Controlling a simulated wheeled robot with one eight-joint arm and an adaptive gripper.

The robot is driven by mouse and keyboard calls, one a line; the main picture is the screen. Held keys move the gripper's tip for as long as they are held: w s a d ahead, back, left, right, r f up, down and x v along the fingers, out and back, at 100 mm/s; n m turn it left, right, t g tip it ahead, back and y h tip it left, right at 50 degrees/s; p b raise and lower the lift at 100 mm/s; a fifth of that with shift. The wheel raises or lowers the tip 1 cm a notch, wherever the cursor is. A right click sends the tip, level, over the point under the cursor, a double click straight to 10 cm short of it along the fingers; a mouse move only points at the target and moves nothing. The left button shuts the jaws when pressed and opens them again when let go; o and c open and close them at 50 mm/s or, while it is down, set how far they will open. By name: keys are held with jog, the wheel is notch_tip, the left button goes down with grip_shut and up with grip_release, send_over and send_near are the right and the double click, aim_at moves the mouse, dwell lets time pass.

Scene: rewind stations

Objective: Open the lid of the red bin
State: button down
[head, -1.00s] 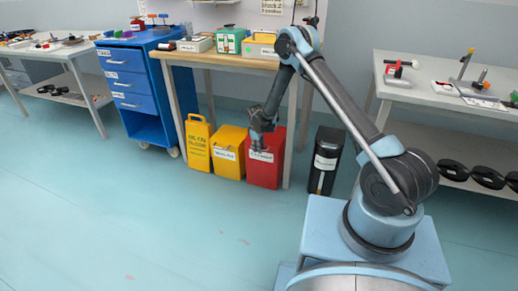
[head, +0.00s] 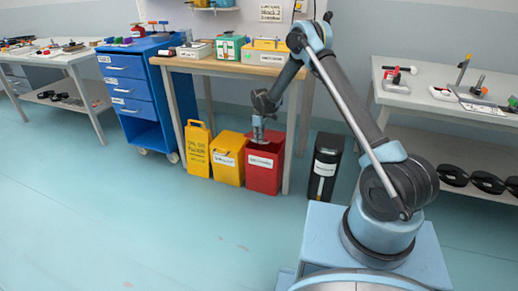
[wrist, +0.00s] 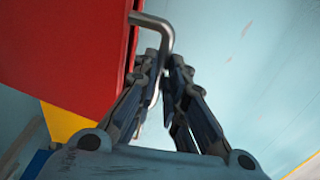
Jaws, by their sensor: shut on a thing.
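The red bin (head: 264,178) stands on the floor under the workbench, right of a yellow bin. My gripper (head: 258,138) is at the top of the red bin in the head view. In the wrist view, my gripper (wrist: 165,62) is shut on a bent grey metal handle (wrist: 156,22) that joins the edge of a red panel (wrist: 65,55), which looks like the bin's lid. A darker red area shows at the bin's top, so the lid looks raised. My gripper partly hides it, and I cannot tell how far it is open.
The yellow bin (head: 228,166) and a yellow floor sign (head: 197,158) stand at the left. A black bin (head: 324,165) stands at the right, past a leg of the workbench (head: 230,66). The floor in front is clear.

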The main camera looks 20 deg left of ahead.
jog(key=w+r, duration=0.1)
jog(key=r, duration=0.2)
jog(key=shift+w+d, duration=0.1)
jog(key=shift+w, duration=0.25)
